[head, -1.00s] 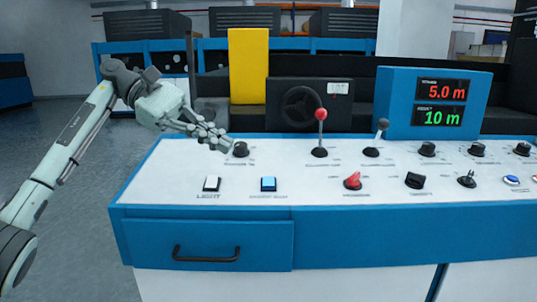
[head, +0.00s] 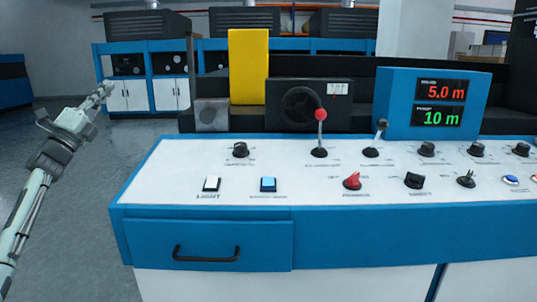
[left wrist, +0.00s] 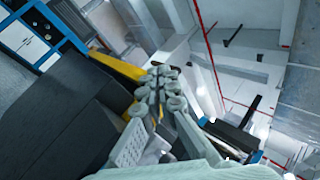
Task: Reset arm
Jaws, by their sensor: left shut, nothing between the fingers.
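My left gripper (head: 101,93) is at the left of the head view, raised over the floor to the left of the control console (head: 200,227). It is shut and empty, and it touches nothing. In the left wrist view its fingers (left wrist: 158,85) are closed together, pointing toward the upper part of the room. My right gripper does not show in either view.
A blue display box (head: 397,103) reads 5.0 m and 10 m. Floor (head: 90,200) left of the console is clear.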

